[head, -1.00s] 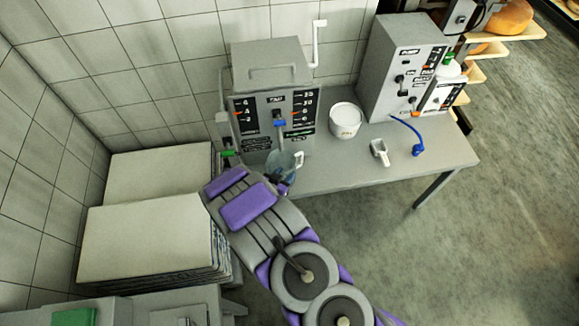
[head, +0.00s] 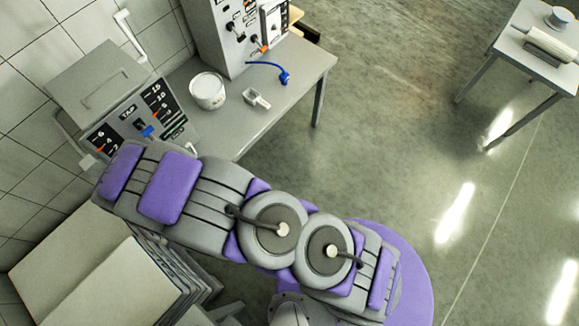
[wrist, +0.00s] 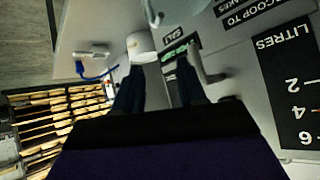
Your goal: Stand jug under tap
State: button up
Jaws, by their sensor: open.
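The grey tap machine (head: 122,100) stands at the back left of the bench, with TAP and litre marks on its front and a blue part (head: 148,131) showing. It also shows close up in the wrist view (wrist: 240,75). My gripper (wrist: 158,78) is open in the wrist view, its dark fingers apart near the machine front. In the head view my arm hides it. The clear jug is mostly hidden behind my arm in the head view. In the wrist view a pale curved piece lies by the right finger; I cannot tell if it is the jug's handle.
A white tub (head: 208,91), a small white scoop (head: 256,98) and a blue hose (head: 268,65) are on the bench (head: 225,125). A second machine (head: 225,30) stands behind. Stacked boards (head: 70,255) lie left. Open floor is right.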

jog(key=w+d+r+g+y, duration=0.1)
jog(key=w+d+r+g, duration=0.1)
jog(key=w+d+r, duration=0.3)
jog(key=d+r+g, duration=0.2)
jog(key=r, duration=0.6)
jog(key=s+d+r+g, duration=0.2)
jog(key=d+r, duration=0.7)
jog(key=d, duration=0.3)
jog(key=s+d+r+g+h, duration=0.2)
jog(key=s+d+r, duration=0.3)
jog(key=s+d, duration=0.7)
jog(key=s+d+r+m+g+h, duration=0.1)
jog(key=s+d+r+g, duration=0.2)
jog(key=s+d, duration=0.9)
jog(key=d+r, duration=0.2)
jog(key=d, duration=0.4)
jog(key=shift+s+m+h, duration=0.2)
jog(key=shift+m+h, duration=0.1)
jog(key=shift+h, duration=0.1)
